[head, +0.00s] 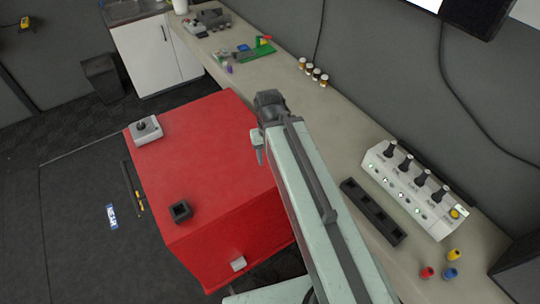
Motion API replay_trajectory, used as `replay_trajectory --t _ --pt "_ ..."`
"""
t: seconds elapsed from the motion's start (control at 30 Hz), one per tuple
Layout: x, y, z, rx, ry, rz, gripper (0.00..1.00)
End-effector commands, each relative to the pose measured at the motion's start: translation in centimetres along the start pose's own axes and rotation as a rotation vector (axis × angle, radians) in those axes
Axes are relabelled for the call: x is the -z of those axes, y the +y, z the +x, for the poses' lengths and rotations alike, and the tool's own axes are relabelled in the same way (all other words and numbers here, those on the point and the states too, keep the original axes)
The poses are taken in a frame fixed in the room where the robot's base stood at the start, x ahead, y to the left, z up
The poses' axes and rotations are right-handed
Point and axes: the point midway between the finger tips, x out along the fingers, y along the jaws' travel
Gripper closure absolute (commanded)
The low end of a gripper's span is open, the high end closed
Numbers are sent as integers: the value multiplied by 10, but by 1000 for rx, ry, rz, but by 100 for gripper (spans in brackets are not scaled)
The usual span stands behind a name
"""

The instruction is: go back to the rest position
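My arm reaches up from the bottom of the head view. A dark joint sits at its far end, over the edge between a red box-like block and the long counter. A pale part that seems to be my gripper (258,150) hangs just below this joint, above the right side of the red block (215,140). The gripper is mostly hidden by the arm, so I cannot see its fingers clearly or whether it holds anything.
The red top carries a grey joystick box (146,130) and a small black square holder (180,211). The counter (335,115) holds a white switch panel (415,190), a black slotted tray (373,212), small jars (313,73) and coloured knobs (450,273). Dark floor lies left.

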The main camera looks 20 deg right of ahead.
Motion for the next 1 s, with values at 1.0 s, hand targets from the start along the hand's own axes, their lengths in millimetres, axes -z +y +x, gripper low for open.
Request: replay_trajectory --t 1.0 --pt "2 4 172 2 -6 0 54"
